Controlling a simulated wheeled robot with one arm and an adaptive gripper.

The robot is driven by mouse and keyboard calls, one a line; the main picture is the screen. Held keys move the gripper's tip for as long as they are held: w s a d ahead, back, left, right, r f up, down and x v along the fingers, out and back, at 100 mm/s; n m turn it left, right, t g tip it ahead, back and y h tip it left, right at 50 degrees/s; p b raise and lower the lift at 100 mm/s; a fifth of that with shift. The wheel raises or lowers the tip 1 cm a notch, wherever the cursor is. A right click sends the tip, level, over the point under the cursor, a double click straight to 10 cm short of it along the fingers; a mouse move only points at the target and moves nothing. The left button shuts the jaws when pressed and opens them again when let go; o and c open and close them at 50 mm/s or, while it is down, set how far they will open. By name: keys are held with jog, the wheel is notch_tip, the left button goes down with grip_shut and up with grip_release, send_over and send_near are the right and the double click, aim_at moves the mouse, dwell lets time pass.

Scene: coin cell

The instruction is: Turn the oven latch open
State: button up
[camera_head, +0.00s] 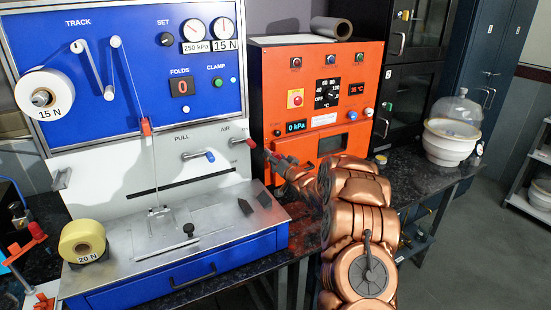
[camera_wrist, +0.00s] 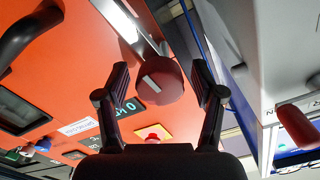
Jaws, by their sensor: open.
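The orange oven (camera_head: 270,80) stands in the middle of the head view, with a small window (camera_head: 332,145) low on its front. In the wrist view, a dark red round knob (camera_wrist: 160,80) with a pale bar on its face sits by the oven's edge; it looks like the latch. My gripper (camera_wrist: 160,78) is open, with one black finger on each side of the knob. I cannot tell whether the fingers touch it. In the head view my gripper (camera_head: 272,158) is at the oven's lower left front, and the knob is hidden there.
A black handle (camera_wrist: 28,38) is on the oven front in the wrist view. Left of the oven stands the blue and grey winding machine (camera_head: 150,140); its red-tipped lever (camera_head: 241,140) is close to my gripper. A glass-domed vessel (camera_head: 453,128) stands right on the dark bench.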

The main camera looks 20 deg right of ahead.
jog(key=s, duration=1.2)
jog(key=shift+d, duration=0.35)
jog(key=shift+c, duration=0.4)
